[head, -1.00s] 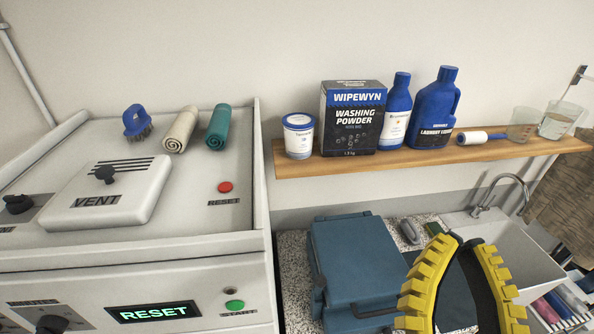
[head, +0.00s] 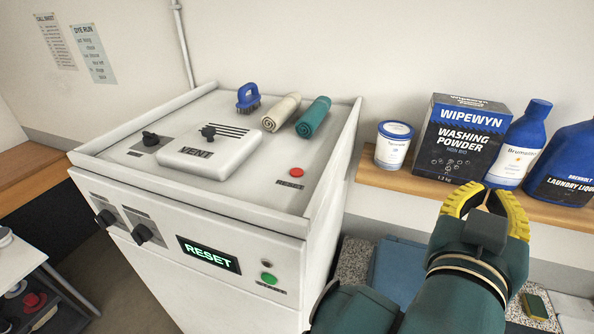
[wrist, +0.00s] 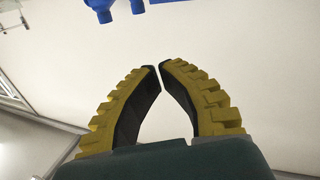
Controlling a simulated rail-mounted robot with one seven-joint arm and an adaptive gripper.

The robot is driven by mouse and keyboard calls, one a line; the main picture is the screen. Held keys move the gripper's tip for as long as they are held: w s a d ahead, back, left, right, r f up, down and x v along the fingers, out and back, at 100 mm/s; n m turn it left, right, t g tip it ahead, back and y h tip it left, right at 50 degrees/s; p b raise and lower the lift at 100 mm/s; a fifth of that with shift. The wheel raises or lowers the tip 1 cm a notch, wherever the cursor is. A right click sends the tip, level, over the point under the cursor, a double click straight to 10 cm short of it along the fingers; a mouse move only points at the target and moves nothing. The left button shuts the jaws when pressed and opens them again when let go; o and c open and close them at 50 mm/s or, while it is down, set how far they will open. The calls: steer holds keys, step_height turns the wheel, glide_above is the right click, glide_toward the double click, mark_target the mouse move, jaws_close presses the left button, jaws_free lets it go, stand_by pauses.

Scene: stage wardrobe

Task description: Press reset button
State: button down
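The red reset button (head: 297,172) is on the top panel of the white machine (head: 325,215), near its right front corner, above a RESET label. It is unobstructed in the head view and cannot be seen in the wrist view. My gripper (head: 486,190) is in front of the shelf, to the right of the machine and well apart from the button. Its yellow, black-lined fingers also show in the wrist view (wrist: 160,66), where the tips meet with nothing between them. The machine's front display (head: 208,254) reads RESET in green.
A green button (head: 268,278) is on the machine's front. A vent cover (head: 208,155), blue brush (head: 248,97), cream roll (head: 281,112) and teal roll (head: 313,117) lie on top. The shelf (head: 400,187) holds a tin (head: 393,145), washing powder (head: 460,138) and blue bottles.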

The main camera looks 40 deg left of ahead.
steer(key=w+a+n+g, duration=0.3)
steer(key=w+a, duration=0.3)
steer(key=a, duration=0.6)
steer(key=a+n+g, duration=0.1)
steer(key=a, duration=0.3)
steer(key=s+a+n+g, duration=0.1)
steer(key=a+g, duration=0.1)
steer(key=a, duration=0.3)
steer(key=s+a+n+g, duration=0.1)
steer(key=a, duration=0.4)
steer(key=shift+s+a+r+g, duration=0.15)
steer(key=shift+s+r+g, duration=0.1)
steer(key=shift+r+g, duration=0.1)
steer(key=r+n+g, duration=0.1)
steer(key=n, duration=0.1)
glide_above(300, 170)
steer(key=shift+f+b, duration=0.75)
steer(key=shift+f, duration=3.7)
steer(key=shift+f, duration=0.1)
steer(key=shift+f, duration=0.3)
